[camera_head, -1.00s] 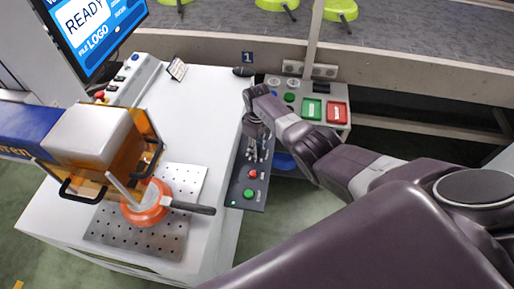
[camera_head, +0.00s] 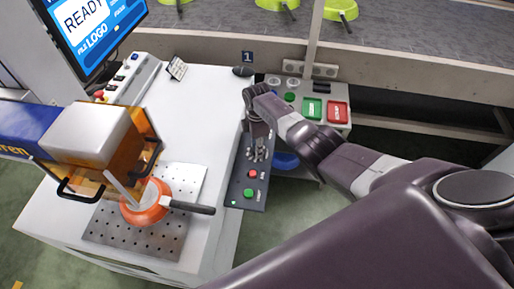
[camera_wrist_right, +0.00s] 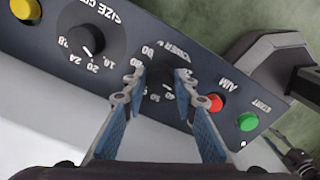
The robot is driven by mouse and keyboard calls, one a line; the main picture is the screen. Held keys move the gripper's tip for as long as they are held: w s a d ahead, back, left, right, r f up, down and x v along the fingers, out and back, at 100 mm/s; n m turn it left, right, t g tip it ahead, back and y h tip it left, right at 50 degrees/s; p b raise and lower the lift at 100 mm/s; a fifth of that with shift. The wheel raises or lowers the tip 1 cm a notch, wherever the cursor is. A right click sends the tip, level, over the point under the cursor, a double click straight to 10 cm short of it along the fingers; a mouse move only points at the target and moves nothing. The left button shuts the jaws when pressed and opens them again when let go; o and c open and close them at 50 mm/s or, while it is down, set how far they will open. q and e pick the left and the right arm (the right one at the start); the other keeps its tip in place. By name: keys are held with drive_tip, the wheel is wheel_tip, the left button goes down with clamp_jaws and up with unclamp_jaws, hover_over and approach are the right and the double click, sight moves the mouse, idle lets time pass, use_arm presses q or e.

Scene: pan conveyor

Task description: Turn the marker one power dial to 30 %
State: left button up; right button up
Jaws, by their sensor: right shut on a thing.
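The dark control panel (camera_head: 240,192) runs along the right side of the white machine. In the right wrist view its black power dial (camera_wrist_right: 160,92) sits between my fingers, with part of a white number scale around it. Its exact setting cannot be read. My right gripper (camera_head: 256,156) points down at the panel. In the right wrist view its blue-padded fingers (camera_wrist_right: 160,80) are shut on the power dial, one tip on each side. The tips hide part of the label and scale. My left gripper is not in view.
The size dial (camera_wrist_right: 86,40) and a yellow button (camera_wrist_right: 26,9) lie on one side, red (camera_wrist_right: 214,103) and green (camera_wrist_right: 247,121) buttons on the other. An orange pan (camera_head: 146,207) rests on the perforated plate (camera_head: 110,232). A monitor (camera_head: 95,28) reads READY.

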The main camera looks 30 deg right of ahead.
drive_tip(key=shift+n, duration=0.6)
drive_tip(key=o, duration=1.2)
drive_tip(key=shift+c, duration=0.2)
drive_tip(key=shift+r, duration=0.1)
wheel_tip(320, 180, up, 12)
